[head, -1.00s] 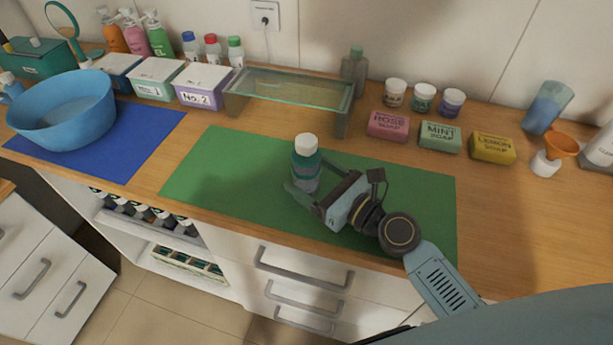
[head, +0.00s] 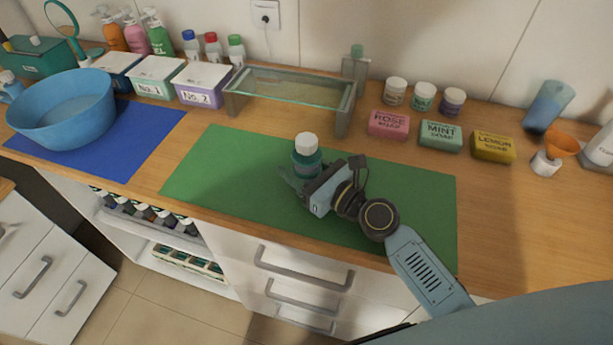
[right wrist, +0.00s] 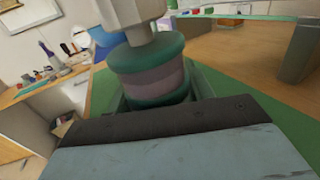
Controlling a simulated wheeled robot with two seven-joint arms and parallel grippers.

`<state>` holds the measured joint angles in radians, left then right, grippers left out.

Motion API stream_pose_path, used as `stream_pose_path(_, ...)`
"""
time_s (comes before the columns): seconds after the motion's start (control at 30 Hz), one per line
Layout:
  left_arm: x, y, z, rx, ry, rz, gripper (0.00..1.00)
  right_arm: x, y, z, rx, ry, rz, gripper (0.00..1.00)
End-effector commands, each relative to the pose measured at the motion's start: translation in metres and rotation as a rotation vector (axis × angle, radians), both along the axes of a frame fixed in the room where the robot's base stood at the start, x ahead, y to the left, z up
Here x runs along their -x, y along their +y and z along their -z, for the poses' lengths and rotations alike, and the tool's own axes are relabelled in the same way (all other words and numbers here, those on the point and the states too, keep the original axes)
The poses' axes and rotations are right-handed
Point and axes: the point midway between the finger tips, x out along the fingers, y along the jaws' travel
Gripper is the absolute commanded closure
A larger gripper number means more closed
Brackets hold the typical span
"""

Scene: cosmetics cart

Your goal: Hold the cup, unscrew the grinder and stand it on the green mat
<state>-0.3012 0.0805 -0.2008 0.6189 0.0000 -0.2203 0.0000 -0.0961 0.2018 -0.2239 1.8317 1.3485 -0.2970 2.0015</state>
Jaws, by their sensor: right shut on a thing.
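A teal bottle-like vessel (head: 307,162) with a white cap-like top (head: 306,142) stands upright on the green mat (head: 215,175). My right gripper (head: 298,182) is shut on its lower body, coming in from the front right. In the right wrist view the vessel (right wrist: 148,72) shows teal bands around a greyish-pink middle, with a pale stem-like part (right wrist: 130,18) above. The gripper's fingers partly hide its lower part. I cannot tell which part is the cup and which the grinder. A translucent blue tumbler (head: 548,108) stands tilted-looking at the right. My left gripper is not in view.
A glass shelf stand (head: 290,88) is behind the mat. Pink, mint and yellow soaps (head: 440,135) lie to its right, and an orange funnel (head: 562,145) farther right. A blue basin (head: 62,110) sits on a blue mat. The green mat's left part is clear.

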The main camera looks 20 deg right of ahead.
Motion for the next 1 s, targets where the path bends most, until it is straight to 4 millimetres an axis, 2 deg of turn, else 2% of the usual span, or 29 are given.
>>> stream_pose_path(0.27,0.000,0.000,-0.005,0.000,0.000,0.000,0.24,0.000,0.000,-0.007,-0.002,-0.003,0.000,0.76)
stream_pose_path(0.8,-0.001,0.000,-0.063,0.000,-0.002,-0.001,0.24,0.000,0.000,-0.089,-0.002,-0.003,0.001,0.76)
stream_pose_path(1.0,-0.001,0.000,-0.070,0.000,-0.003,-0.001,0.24,0.000,0.000,-0.101,-0.001,-0.002,0.002,0.76)
